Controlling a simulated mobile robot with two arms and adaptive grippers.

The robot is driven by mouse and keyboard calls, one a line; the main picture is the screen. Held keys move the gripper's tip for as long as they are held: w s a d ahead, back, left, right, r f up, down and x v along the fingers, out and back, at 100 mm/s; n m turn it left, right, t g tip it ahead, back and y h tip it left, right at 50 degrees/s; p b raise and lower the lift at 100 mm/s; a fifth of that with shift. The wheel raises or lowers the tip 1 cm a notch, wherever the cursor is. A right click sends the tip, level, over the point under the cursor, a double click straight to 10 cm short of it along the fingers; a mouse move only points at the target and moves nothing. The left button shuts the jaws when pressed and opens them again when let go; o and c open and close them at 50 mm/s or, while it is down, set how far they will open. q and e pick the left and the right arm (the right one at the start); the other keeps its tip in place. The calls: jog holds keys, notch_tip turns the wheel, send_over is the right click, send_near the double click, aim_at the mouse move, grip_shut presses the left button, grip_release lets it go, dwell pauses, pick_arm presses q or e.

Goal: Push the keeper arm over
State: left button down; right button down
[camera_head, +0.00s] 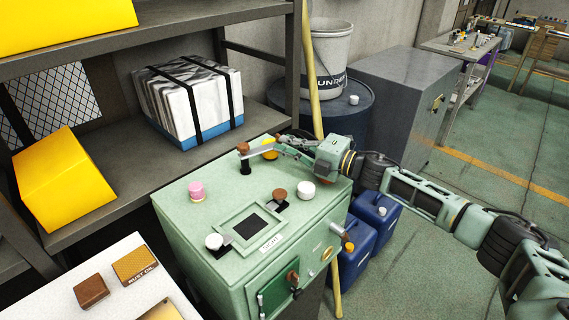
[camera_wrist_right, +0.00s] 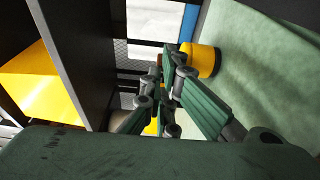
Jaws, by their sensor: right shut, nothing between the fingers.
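The pale green cabinet (camera_head: 175,222) stands in the middle of the head view. Near its back edge a grey bar (camera_head: 258,152), which looks like the keeper arm, runs sideways with a brown knob (camera_head: 243,147) at its left end, above a dark post. A yellow round knob (camera_head: 269,153) sits by the bar; a yellow cylinder (camera_wrist_right: 204,61) shows in the wrist view. My right gripper (camera_head: 281,141) reaches in from the right, shut and empty, close to the bar and yellow knob; contact cannot be told. Its fingers (camera_wrist_right: 170,58) point away beside the yellow cylinder. My left gripper is out of view.
The cabinet top also carries a pink knob (camera_head: 197,191), a white knob (camera_head: 306,189), a brown knob (camera_head: 280,194) and a framed dark window (camera_head: 249,227). A shelf (camera_head: 120,185) stands behind left. Blue jugs (camera_head: 375,215) stand on the floor at right.

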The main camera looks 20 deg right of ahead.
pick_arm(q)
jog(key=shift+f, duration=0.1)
pick_arm(e)
jog(key=shift+w+d, duration=0.15)
jog(key=shift+w, duration=0.25)
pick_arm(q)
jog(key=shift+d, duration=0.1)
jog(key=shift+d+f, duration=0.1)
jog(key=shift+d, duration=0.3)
pick_arm(e)
jog(key=shift+w, duration=0.25)
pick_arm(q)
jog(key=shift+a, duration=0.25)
pick_arm(e)
jog(key=shift+w, duration=0.1)
dwell(0.8)
jog(key=v, duration=1.2)
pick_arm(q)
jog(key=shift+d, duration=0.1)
